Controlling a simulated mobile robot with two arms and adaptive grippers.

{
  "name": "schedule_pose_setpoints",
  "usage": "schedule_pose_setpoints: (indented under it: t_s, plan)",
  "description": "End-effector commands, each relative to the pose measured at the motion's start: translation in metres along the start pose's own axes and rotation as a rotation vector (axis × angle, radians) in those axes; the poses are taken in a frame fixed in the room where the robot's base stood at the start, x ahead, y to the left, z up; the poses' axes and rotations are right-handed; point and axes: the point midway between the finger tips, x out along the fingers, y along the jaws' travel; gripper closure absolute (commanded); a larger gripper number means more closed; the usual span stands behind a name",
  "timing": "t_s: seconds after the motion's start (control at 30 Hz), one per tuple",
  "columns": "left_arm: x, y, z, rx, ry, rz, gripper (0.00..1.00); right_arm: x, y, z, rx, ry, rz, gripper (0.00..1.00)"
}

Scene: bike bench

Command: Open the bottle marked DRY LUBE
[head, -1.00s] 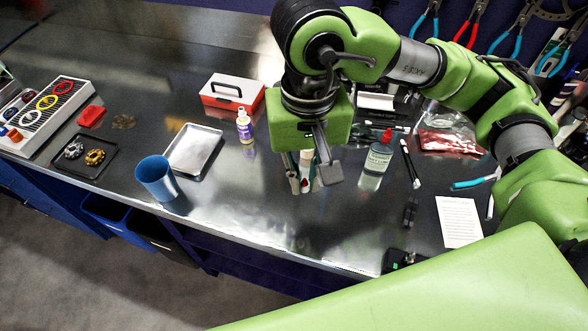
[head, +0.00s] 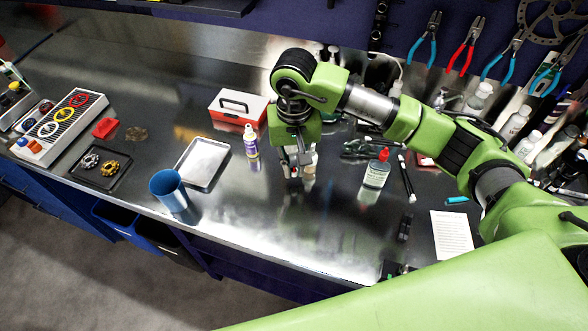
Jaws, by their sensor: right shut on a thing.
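My right gripper (head: 299,170) points down at the middle of the bench. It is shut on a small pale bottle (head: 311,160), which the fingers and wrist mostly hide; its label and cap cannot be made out. A clear bottle with a red cap (head: 376,169) stands upright to the right of the gripper, apart from it. The lettering on these bottles is too small to read, so I cannot tell which is DRY LUBE. My left gripper is out of view.
A red and white box (head: 239,107) stands behind the purple bottle. A metal tray (head: 203,163) and a blue cup (head: 168,190) are at left. A black pen-like tool (head: 406,178) and a paper sheet (head: 452,235) lie at right. The front middle of the bench is clear.

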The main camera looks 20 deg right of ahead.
Motion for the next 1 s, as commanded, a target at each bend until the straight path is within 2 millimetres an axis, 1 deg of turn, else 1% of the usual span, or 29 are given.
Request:
schedule_pose_setpoints:
  t_s: [0.03, 0.1, 0.27, 0.37, 0.57, 0.73, 0.77, 0.8, 0.83, 1.0]
  plan:
    - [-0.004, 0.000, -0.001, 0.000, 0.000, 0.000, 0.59, 0.004, 0.001, -0.003, 0.002, -0.004, 0.002, 1.00]
    - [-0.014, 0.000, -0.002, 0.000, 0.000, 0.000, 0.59, 0.011, 0.001, -0.002, 0.001, -0.007, 0.003, 1.00]
    - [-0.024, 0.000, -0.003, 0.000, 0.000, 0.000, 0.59, 0.029, 0.000, -0.002, 0.001, -0.004, 0.001, 1.00]
    - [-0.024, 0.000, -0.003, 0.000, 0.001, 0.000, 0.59, 0.034, 0.000, -0.003, 0.000, -0.002, 0.001, 1.00]
    - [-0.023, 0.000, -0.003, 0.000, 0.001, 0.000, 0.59, 0.035, 0.000, -0.003, 0.000, -0.001, 0.001, 1.00]
    - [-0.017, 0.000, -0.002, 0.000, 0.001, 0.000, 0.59, 0.039, 0.000, -0.003, 0.000, -0.001, 0.001, 1.00]
    - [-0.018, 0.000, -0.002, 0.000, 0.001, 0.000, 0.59, 0.038, 0.000, -0.003, 0.000, -0.001, 0.001, 0.83]
    - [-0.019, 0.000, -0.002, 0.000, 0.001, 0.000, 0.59, 0.037, 0.000, -0.003, 0.000, -0.001, 0.001, 0.73]
    - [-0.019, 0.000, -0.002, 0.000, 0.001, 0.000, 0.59, 0.037, 0.000, -0.003, 0.000, -0.001, 0.001, 0.71]
    - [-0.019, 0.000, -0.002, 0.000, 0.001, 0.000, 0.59, 0.037, 0.000, -0.003, 0.000, -0.001, 0.001, 0.71]
